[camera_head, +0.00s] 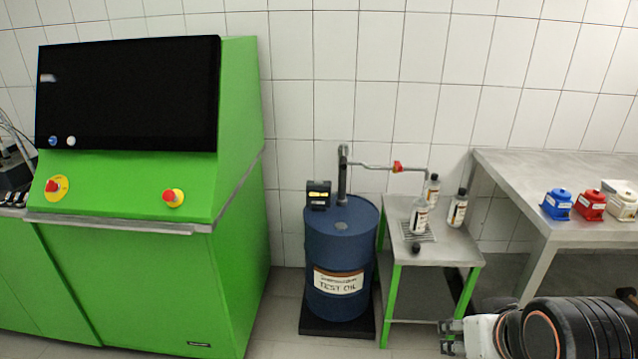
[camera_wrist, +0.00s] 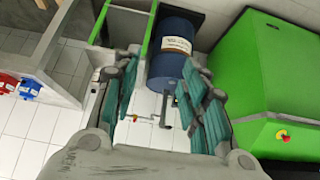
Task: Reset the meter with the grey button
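A small black meter with a yellow display (camera_head: 318,195) sits at the top left of the blue oil drum (camera_head: 341,244). A grey button on it is too small to make out. The drum also shows in the wrist view (camera_wrist: 171,65), which sees the place roughly upside down; I cannot pick out the meter there. My gripper (camera_head: 447,338) is low at the bottom right, away from the drum. In the wrist view its fingers (camera_wrist: 158,108) are apart and empty.
A pipe with a red valve (camera_head: 397,167) runs from the drum over a green-legged stand (camera_head: 444,250) holding several bottles. A grey table (camera_head: 520,172) at right bears blue, red and white boxes. The console (camera_head: 240,150) stands left; floor shows between it and the drum.

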